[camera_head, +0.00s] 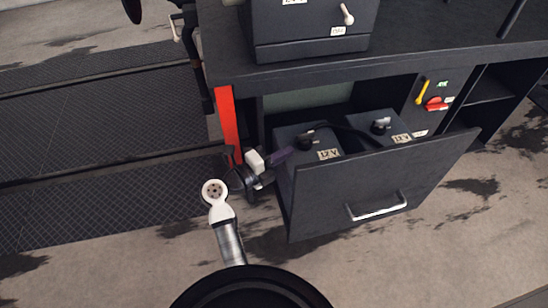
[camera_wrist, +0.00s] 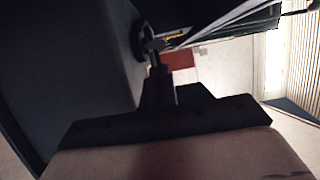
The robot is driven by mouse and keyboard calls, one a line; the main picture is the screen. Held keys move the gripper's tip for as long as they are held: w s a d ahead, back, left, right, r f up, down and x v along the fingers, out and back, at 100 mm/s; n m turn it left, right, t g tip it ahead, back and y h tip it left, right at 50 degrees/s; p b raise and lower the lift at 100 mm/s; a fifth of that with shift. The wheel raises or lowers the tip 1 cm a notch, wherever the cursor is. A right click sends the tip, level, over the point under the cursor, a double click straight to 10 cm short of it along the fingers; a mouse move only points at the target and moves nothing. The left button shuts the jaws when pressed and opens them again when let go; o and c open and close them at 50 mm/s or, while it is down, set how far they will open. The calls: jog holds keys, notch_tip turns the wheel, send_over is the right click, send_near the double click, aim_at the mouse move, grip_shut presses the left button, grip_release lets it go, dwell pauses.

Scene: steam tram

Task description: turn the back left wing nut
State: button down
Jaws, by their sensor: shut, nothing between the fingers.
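Two dark batteries with 12 V labels stand in the open drawer, the left battery (camera_head: 325,168) and the right battery (camera_head: 388,128). A dark round terminal part (camera_head: 305,142) is on top of the left one, and another dark part (camera_head: 380,126) with a pale piece is on the right one. No wing nut shape is clear. My gripper (camera_head: 291,151) is shut and empty, its tip beside the left battery's terminal. In the wrist view, my gripper (camera_wrist: 155,58) points at a dark round part (camera_wrist: 140,40); I cannot tell whether they touch.
The drawer front (camera_head: 385,180) with its metal handle (camera_head: 377,208) closes off the near side. A red post (camera_head: 228,120) stands left of the drawer, close to my arm. A dark cable runs between the batteries. The counter overhangs behind.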

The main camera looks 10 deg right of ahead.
aim_at(296, 155)
jog(key=shift+x, duration=2.15)
jog(key=shift+r, duration=0.1)
